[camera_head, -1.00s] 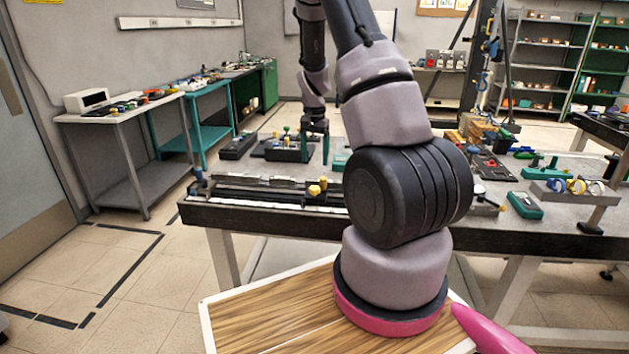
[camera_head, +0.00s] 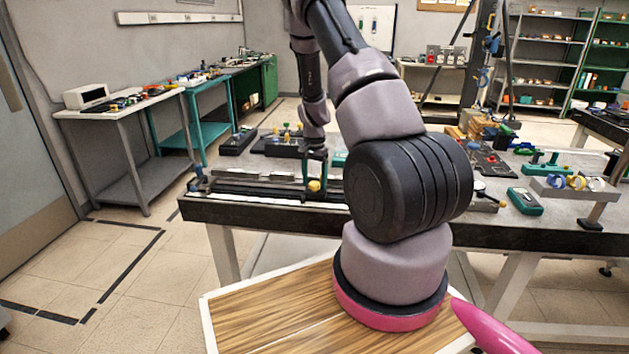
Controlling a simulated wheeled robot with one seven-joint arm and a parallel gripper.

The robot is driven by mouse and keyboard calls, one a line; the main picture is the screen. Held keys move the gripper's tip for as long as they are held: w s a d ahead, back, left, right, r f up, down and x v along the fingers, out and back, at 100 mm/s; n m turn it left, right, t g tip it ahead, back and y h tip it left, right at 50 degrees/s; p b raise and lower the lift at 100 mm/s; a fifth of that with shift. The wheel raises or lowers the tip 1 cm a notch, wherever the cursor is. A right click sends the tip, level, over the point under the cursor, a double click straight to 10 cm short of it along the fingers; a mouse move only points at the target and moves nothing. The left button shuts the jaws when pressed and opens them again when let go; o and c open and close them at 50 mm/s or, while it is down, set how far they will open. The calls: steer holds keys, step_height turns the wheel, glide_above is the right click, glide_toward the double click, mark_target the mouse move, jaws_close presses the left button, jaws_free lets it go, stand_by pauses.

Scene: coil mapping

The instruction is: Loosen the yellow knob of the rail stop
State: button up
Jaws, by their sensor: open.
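The rail (camera_head: 258,191) lies along the front left edge of the workbench. The yellow knob (camera_head: 314,185) of the rail stop shows as a small yellow spot on the rail, near its right end. The body of the stop is too small to make out. My gripper (camera_head: 314,176), with green fingers, points down right at the knob. Its fingers are apart, one on each side of the knob as seen from here. I cannot tell whether they touch it.
My arm hides part of the bench right of the rail. Black blocks with small colored knobs (camera_head: 283,146) stand behind the rail. A green box (camera_head: 524,201) and a raised grey stand with rings (camera_head: 570,188) are at the right.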

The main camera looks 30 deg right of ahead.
jaws_close()
steer(key=shift+n, duration=3.1)
jaws_free()
